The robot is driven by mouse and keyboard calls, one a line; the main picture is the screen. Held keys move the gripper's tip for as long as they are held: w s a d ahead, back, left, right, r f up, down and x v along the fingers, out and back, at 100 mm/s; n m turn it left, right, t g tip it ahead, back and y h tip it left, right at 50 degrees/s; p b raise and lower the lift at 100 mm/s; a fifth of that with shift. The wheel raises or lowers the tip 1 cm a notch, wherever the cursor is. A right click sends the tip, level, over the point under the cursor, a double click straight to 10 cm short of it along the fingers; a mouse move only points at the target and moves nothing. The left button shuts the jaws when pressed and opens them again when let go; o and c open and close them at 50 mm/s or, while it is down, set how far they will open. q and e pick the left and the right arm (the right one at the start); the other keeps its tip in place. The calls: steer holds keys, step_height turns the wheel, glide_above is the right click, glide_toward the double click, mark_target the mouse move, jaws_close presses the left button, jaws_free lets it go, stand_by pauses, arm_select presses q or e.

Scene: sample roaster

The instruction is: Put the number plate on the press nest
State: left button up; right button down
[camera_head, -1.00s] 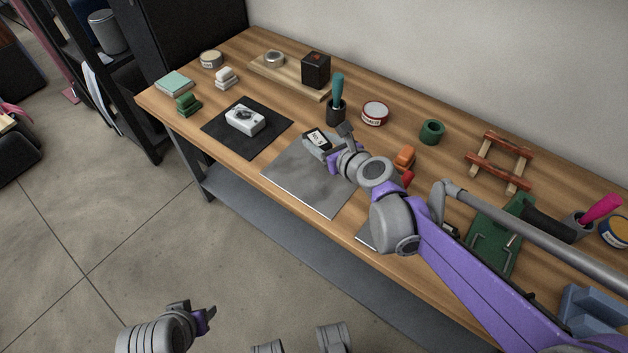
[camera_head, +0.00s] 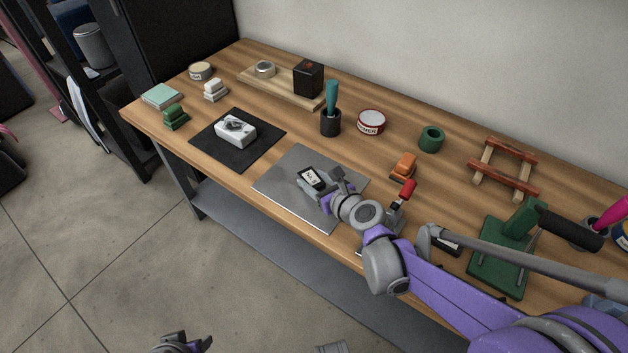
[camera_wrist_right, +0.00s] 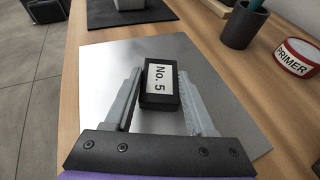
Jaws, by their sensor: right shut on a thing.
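The number plate (camera_head: 312,178) is a small black block with a white label reading "No. 5". It also shows in the right wrist view (camera_wrist_right: 160,83), between the fingers. My right gripper (camera_head: 324,184) is shut on it, over the grey metal sheet (camera_head: 290,200); the height above the sheet is hard to judge. A green press (camera_head: 498,262) with a black handle stands on the right of the bench; I cannot make out its nest clearly. My left gripper (camera_head: 198,343) is partly in view at the bottom edge, away from the bench, its jaws unclear.
A red-handled clamp (camera_head: 404,194) and an orange block (camera_head: 404,166) are near my right arm. A black mat (camera_head: 212,152) with a white box (camera_head: 236,131), a dark cup (camera_head: 330,124) and a primer tin (camera_head: 371,122) lie beyond.

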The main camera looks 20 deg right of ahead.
steer(key=c, duration=0.7)
jaws_free()
steer(key=shift+f, duration=0.15)
steer(key=o, duration=0.5)
